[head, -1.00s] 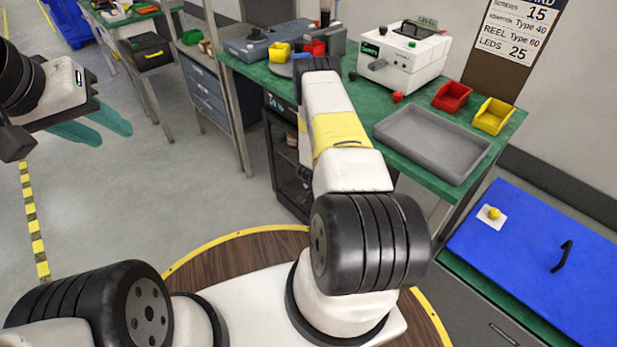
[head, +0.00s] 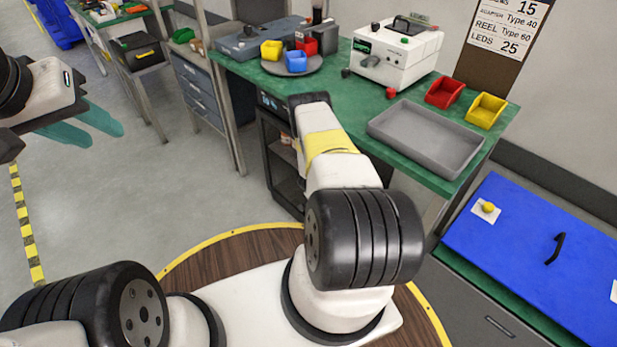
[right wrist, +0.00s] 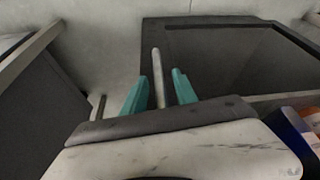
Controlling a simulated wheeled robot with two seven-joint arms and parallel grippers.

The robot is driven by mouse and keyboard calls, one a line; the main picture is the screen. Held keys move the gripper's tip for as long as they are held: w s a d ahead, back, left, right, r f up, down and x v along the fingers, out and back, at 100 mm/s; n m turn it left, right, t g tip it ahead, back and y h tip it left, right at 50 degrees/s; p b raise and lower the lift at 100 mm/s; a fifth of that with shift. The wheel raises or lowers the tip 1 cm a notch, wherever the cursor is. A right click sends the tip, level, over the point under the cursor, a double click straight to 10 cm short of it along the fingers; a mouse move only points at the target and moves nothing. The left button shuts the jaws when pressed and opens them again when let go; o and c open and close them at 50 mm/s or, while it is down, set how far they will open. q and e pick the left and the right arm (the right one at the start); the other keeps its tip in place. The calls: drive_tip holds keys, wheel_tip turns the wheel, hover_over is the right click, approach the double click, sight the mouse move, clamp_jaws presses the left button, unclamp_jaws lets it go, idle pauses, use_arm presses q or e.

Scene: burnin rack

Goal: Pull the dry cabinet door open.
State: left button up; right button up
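The dry cabinet (head: 268,150) is a dark case under the green bench in the head view, partly behind my right arm. In the right wrist view its door (right wrist: 235,62) has a dark frame around a grey pane. A pale upright bar handle (right wrist: 157,72) stands near the door's left side. My right gripper (right wrist: 158,90) is open, with one teal finger on each side of the handle and gaps showing. This gripper is hidden in the head view. My left gripper (head: 90,122) is open and empty over the floor at left, away from the cabinet.
The green bench (head: 345,85) carries a grey tray (head: 425,138), small coloured bins and a white machine (head: 395,55). A blue lidded unit (head: 540,250) stands at right. A drawer unit (head: 207,100) stands left of the cabinet. The floor (head: 130,190) at left is clear.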

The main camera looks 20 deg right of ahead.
clamp_jaws()
idle(1.3)
